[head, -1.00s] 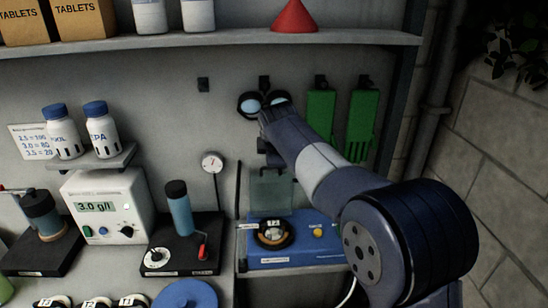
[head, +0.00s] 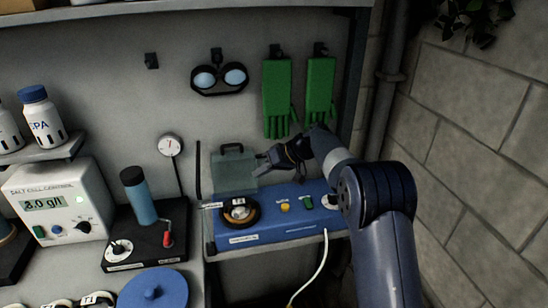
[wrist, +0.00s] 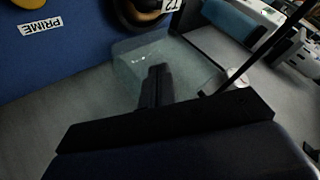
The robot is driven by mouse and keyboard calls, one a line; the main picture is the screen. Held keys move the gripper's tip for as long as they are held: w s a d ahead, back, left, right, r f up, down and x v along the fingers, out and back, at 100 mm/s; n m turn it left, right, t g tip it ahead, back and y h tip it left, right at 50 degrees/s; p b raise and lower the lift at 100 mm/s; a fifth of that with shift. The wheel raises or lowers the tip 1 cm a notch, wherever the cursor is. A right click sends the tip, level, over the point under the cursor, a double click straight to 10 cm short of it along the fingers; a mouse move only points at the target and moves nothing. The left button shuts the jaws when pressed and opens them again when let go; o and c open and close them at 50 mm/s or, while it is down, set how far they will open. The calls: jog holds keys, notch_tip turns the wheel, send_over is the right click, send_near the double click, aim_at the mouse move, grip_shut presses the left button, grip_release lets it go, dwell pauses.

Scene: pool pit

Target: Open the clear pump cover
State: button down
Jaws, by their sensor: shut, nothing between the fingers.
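The clear pump cover (head: 235,178) is a see-through pane with a dark handle (head: 232,148) on its top edge. It stands raised at the back of the blue pump box (head: 290,211), behind the round pump head (head: 240,211) with its white centre. My gripper (head: 261,163) is shut and empty, just right of the cover's right edge. In the wrist view the shut fingers (wrist: 156,84) overlap the clear cover (wrist: 128,48). I cannot tell whether they touch it.
A black stand with a blue cylinder (head: 139,195) is left of the box. A thin dark upright rod (head: 198,170) stands by the box's left end. Goggles (head: 220,77) and green gloves (head: 277,95) hang above. A white cable (head: 318,262) hangs in front.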

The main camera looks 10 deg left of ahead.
jog(key=w+d+m+t+y+b, duration=0.2)
jog(key=w+d+m+y, duration=0.6)
jog(key=d, duration=0.4)
jog(key=a+r+m+p, duration=0.1)
jog(key=a+p, duration=0.2)
jog(key=a, duration=0.6)
jog(key=shift+w+a+y, duration=0.3)
jog(key=shift+a, duration=0.1)
jog(key=shift+b, duration=0.55)
jog(key=shift+s+d+r+n+y+b, duration=0.2)
jog(key=shift+s+n+b, duration=0.35)
jog(key=shift+b, duration=1.6)
jog(key=shift+s+d+r+n+y+b, duration=0.1)
jog(key=shift+s+d+n+y+b, duration=0.35)
jog(key=shift+b, duration=1.7)
jog(key=shift+s+a, duration=0.1)
jog(key=shift+s, duration=0.05)
